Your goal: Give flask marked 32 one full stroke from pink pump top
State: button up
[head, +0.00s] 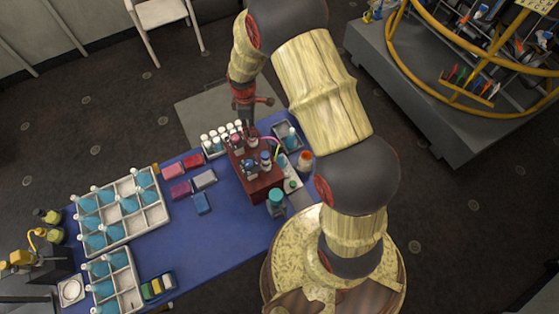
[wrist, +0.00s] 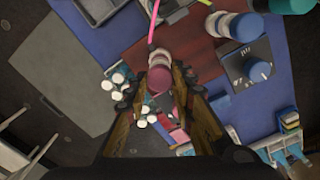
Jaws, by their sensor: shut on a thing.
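My gripper (head: 247,114) points down at the dark red pump stand (head: 262,186) on the blue table. In the wrist view its fingers (wrist: 160,68) are closed around a pink, white-ringed piece (wrist: 159,58), which looks like a pump top on the stand. A pink tube (head: 269,140) runs from the stand toward a grey tray (head: 281,128); it also shows in the wrist view (wrist: 154,14). A flask with blue liquid (head: 291,138) stands in that tray. Its number is too small to read. The fingers partly hide the held piece.
Other pump bottles with blue tops (head: 265,158) stand close to my gripper. White-capped vials (head: 213,140) sit beside the stand. A white rack (head: 166,214) with several blue flasks is at left. Coloured blocks (head: 181,189) lie between. Bare blue table (head: 185,245) lies in front.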

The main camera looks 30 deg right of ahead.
jog(key=shift+r+p, duration=0.45)
jog(key=shift+r, duration=0.5)
jog(key=shift+f+b, duration=0.75)
jog(key=shift+f, duration=0.35)
jog(key=o, duration=0.9)
jog(key=shift+c, duration=0.2)
jog(key=shift+r, duration=0.15)
jog(key=shift+r+p, duration=1.9)
jog(key=shift+r, duration=1.5)
